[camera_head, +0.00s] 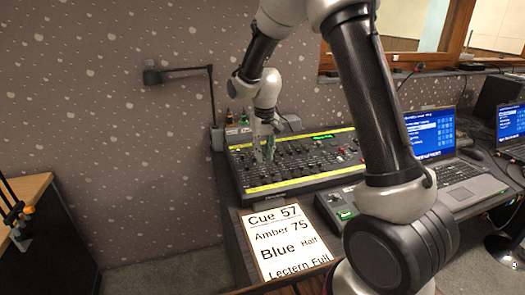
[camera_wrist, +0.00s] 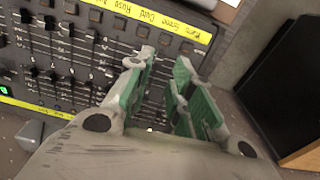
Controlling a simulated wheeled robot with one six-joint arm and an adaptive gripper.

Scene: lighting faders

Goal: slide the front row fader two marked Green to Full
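The lighting desk (camera_head: 345,170) stands on the table, with a yellow label strip along its front edge. In the wrist view, the desk (camera_wrist: 75,60) shows rows of dark fader caps and slots. My gripper (camera_head: 265,155) points down over the left part of the desk. In the wrist view, my gripper's green-padded fingers (camera_wrist: 163,62) are apart, with a gap and nothing seen between them. The fingers cover part of the front row's end, so I cannot tell where the Green fader's cap stands.
A cue sheet (camera_head: 285,245) lies in front of the desk, reading Cue 57, Amber 75, Blue Half, Lectern Full. A small grey device (camera_head: 340,207) and a laptop (camera_head: 445,160) are to the right. A lamp (camera_head: 210,105) rises behind the desk's left end.

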